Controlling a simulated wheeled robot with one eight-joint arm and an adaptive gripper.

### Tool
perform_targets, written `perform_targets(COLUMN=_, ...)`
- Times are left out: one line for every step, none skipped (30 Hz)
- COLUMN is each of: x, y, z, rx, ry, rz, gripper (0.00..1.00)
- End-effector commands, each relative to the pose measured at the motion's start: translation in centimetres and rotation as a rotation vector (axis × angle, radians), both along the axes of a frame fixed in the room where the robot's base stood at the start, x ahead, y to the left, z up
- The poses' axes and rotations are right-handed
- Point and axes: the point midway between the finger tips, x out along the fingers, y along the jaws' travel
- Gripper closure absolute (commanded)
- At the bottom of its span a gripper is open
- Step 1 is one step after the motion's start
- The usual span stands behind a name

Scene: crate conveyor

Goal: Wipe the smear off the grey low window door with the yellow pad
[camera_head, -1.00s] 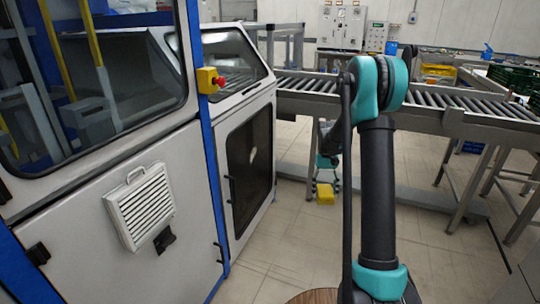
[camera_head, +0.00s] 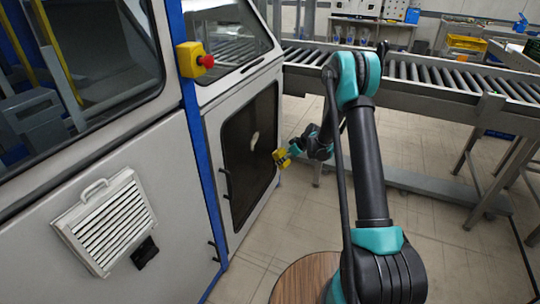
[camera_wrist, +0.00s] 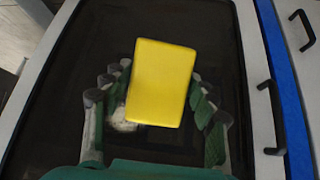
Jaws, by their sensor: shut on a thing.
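The grey low window door (camera_head: 228,206) stands left of my gripper, with a dark window in a light frame. A pale smear (camera_head: 254,142) is on the dark window; in the wrist view the smear (camera_wrist: 122,118) shows partly behind the pad's lower left edge. My gripper (camera_head: 287,156) is shut on the yellow pad (camera_head: 282,159), just right of the door. In the wrist view the yellow pad (camera_wrist: 162,82) sits between the fingers, facing the dark window. I cannot tell whether the pad touches the glass.
A red emergency button on a yellow box (camera_head: 195,60) juts out above the door. A roller conveyor (camera_head: 430,85) runs behind my arm. A round wooden surface (camera_head: 300,280) is in front.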

Motion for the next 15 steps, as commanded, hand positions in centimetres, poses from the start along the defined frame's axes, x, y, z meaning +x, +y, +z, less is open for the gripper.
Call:
perform_targets(x=1.0, y=0.9, z=-0.7, rx=0.064, ry=-0.035, rz=0.044, gripper=0.65)
perform_targets(x=1.5, y=1.6, z=-1.0, rx=0.105, ry=-0.057, rz=0.072, gripper=0.65)
perform_targets(x=2.1, y=2.4, z=-1.2, rx=0.156, ry=-0.083, rz=0.105, gripper=0.65)
perform_targets(x=2.6, y=3.0, z=-1.4, rx=0.194, ry=-0.102, rz=0.127, gripper=0.65)
perform_targets(x=3.0, y=3.6, z=-1.5, rx=0.227, ry=-0.118, rz=0.145, gripper=0.65)
perform_targets(x=3.5, y=4.3, z=-1.7, rx=0.271, ry=-0.138, rz=0.165, gripper=0.65)
perform_targets(x=3.9, y=4.7, z=-1.8, rx=0.300, ry=-0.150, rz=0.177, gripper=0.65)
perform_targets(x=4.2, y=5.2, z=-1.9, rx=0.328, ry=-0.162, rz=0.185, gripper=0.65)
perform_targets(x=4.6, y=5.7, z=-2.0, rx=0.362, ry=-0.177, rz=0.196, gripper=0.65)
perform_targets(x=4.9, y=6.0, z=-2.1, rx=0.385, ry=-0.185, rz=0.199, gripper=0.65)
perform_targets(x=5.1, y=6.3, z=-2.1, rx=0.403, ry=-0.194, rz=0.203, gripper=0.65)
perform_targets(x=5.4, y=6.6, z=-2.2, rx=0.425, ry=-0.204, rz=0.205, gripper=0.65)
perform_targets(x=5.5, y=6.8, z=-2.2, rx=0.440, ry=-0.210, rz=0.205, gripper=0.65)
perform_targets(x=5.7, y=7.0, z=-2.2, rx=0.450, ry=-0.216, rz=0.206, gripper=0.65)
perform_targets(x=5.8, y=7.1, z=-2.2, rx=0.462, ry=-0.221, rz=0.206, gripper=0.65)
